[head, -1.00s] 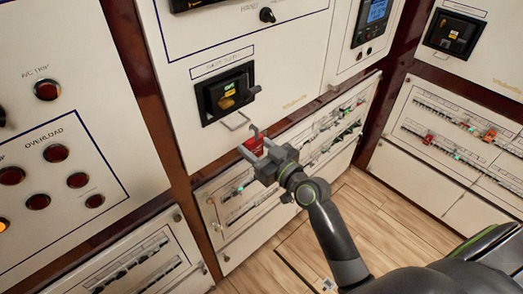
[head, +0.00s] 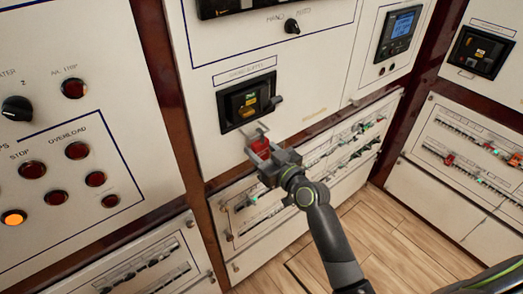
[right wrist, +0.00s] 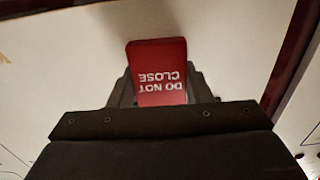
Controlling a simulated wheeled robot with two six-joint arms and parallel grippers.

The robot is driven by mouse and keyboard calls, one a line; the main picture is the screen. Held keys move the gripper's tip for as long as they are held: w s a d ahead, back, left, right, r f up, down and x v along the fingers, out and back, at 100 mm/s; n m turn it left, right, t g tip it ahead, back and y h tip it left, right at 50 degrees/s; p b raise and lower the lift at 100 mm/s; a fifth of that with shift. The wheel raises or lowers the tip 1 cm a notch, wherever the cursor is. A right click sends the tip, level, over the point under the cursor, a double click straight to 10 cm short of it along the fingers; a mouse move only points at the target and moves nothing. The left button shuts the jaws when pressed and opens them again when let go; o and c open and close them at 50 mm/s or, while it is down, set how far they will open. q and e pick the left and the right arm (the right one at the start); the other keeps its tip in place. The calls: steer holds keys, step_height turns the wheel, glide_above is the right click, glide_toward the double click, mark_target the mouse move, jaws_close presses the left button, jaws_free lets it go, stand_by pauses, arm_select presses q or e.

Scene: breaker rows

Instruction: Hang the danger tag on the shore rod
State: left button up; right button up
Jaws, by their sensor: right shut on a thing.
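The red danger tag (head: 261,146) is in the jaws of my right gripper (head: 263,156), just below the shore supply breaker (head: 247,101). In the right wrist view the tag (right wrist: 160,58) stands up between the fingers, its white "DO NOT CLOSE" lettering upside down. The shore rod (head: 256,131) is a thin pale metal piece under the breaker. It overlaps the top of the tag in the head view. I cannot tell whether the tag's hook is around the rod or only in front of it. My left gripper is not in view.
A lower panel with breaker rows (head: 300,190) lies close below and right of my right gripper. A panel with lamps and a knob (head: 17,109) is at the left. The wood floor (head: 380,235) is clear at the lower right.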

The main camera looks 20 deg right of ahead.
steer(key=o, duration=1)
steer(key=shift+o, duration=0.2)
steer(key=shift+s+d+f, duration=0.1)
steer(key=shift+s, duration=0.15)
steer(key=b+v, duration=0.3)
steer(key=v, duration=1.4)
steer(key=shift+b, duration=0.35)
steer(key=shift+w, duration=0.1)
